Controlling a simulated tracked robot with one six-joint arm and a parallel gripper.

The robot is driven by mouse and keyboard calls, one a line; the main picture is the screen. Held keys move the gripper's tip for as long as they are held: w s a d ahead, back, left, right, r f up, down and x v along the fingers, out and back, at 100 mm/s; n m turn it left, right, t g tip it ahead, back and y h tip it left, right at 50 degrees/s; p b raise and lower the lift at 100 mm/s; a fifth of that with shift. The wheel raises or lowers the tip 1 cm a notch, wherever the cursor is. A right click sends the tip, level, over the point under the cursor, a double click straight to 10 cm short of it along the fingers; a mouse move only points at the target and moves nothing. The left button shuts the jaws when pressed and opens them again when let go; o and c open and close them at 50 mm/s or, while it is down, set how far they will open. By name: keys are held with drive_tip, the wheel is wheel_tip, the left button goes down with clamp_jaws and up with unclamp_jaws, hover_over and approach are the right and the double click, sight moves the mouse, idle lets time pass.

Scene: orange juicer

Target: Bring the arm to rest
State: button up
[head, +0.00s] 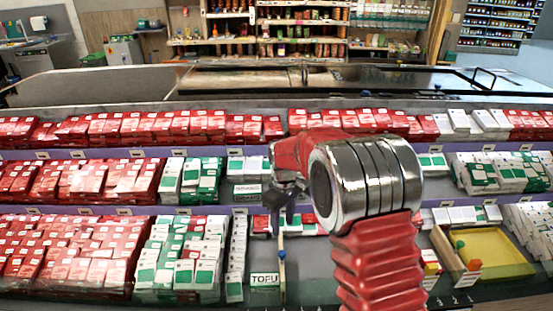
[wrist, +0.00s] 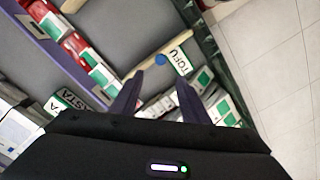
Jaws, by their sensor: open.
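My gripper (head: 281,218) hangs from my red and silver arm near the middle of the head view, pointing down in front of the stepped shelf (head: 325,262). In the wrist view my gripper (wrist: 158,82) shows two dark purple fingers spread apart with nothing held between them. A wooden divider with a blue knob (wrist: 161,60) and a TOFU label (wrist: 180,61) lie beyond the fingertips. In the head view the TOFU label (head: 265,280) is just below my gripper. My arm hides part of the shelf's middle and right.
Red cartons (head: 75,255) and green-and-white cartons (head: 185,258) fill the shelf's left. A yellow tray (head: 492,252) lies at lower right. A glass-topped case (head: 320,78) and bottle racks (head: 300,30) stand behind. Tiled floor (wrist: 265,65) is clear on the wrist view's right.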

drive_tip(key=s+d+r+m+t, duration=0.2)
drive_tip(key=s+r, duration=0.4)
drive_tip(key=s, duration=0.5)
drive_tip(key=s+d+r+m+t, duration=0.1)
drive_tip(key=s+d+r+m, duration=0.3)
drive_tip(key=s+r, duration=0.3)
drive_tip(key=s+d+r+m+t, duration=0.2)
drive_tip(key=s+d+r, duration=0.3)
drive_tip(key=s, duration=0.9)
drive_tip(key=shift+s+d+r+m+t, duration=0.3)
drive_tip(key=shift+r+m, duration=0.2)
drive_tip(key=shift+r, duration=0.3)
